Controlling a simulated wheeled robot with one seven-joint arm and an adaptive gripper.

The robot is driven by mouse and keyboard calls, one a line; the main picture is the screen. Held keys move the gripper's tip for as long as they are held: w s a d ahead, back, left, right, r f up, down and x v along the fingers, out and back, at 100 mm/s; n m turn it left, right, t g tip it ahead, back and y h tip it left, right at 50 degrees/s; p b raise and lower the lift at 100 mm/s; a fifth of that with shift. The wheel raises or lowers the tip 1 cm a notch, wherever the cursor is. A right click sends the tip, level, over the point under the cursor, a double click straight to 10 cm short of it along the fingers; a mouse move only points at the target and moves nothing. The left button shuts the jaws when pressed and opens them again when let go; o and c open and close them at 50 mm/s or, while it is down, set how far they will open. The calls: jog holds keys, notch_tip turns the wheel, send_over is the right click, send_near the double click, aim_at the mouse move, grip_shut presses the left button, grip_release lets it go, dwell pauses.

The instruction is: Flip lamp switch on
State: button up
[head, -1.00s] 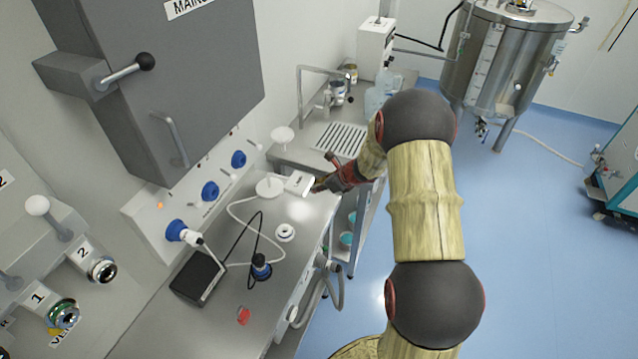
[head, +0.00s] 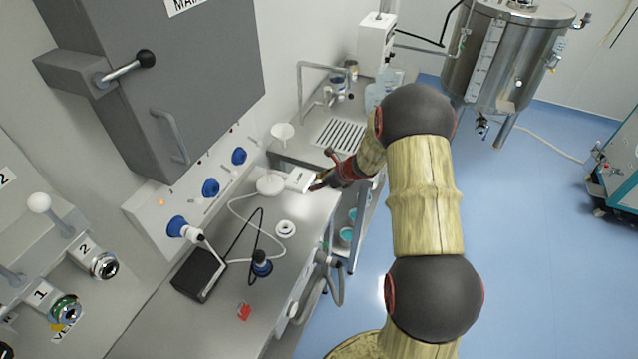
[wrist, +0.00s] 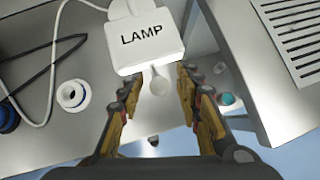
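The lamp switch is a white box (wrist: 148,38) marked LAMP in the wrist view. A small white rounded lever (wrist: 159,82) sticks out of its near edge. In the head view the white box (head: 299,180) sits at the right edge of the steel bench. My gripper (wrist: 158,100) is open, with one finger on each side of the lever and a gap visible on both sides. In the head view my gripper (head: 318,182) is just right of the box. Its fingertips are small and partly unclear there.
A white round base (head: 270,184) adjoins the box, with a white cable running left. A white ring (head: 285,228), a black box (head: 198,276) and a red item (head: 244,312) lie on the bench (head: 222,318). A sink drainer (head: 341,134) is behind.

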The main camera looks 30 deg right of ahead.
jog(key=shift+s, duration=0.1)
jog(key=v, duration=1.2)
